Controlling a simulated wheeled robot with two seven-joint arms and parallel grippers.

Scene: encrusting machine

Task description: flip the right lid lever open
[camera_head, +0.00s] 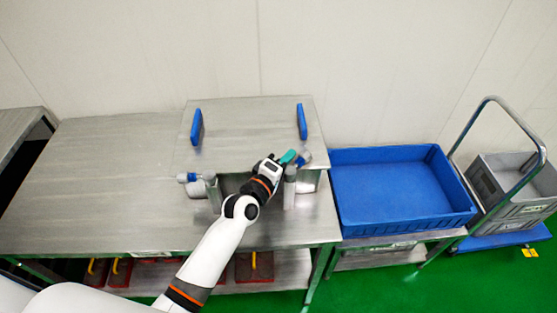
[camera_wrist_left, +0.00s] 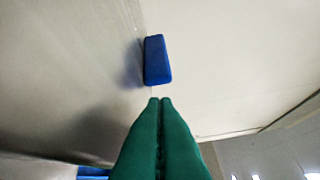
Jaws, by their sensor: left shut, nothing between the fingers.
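The right lid lever (camera_head: 304,158), with a blue and pale end, sits at the lid's front right corner by a grey post (camera_head: 290,188) and appears tilted up. The left lid lever (camera_head: 187,177) points out to the left at the other post. My left gripper (camera_head: 289,157) has green fingers and is shut and empty. Its tips are just left of the right lever's end; I cannot tell whether they touch. In the left wrist view the shut fingers (camera_wrist_left: 160,101) point toward a blue block (camera_wrist_left: 157,60). My right gripper is out of view.
Two blue handles (camera_head: 197,127) (camera_head: 301,121) stand on the lid. A blue tray (camera_head: 400,190) is right of the steel table (camera_head: 90,190). A cart with a grey crate (camera_head: 510,190) stands farther right. The table's left part is clear.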

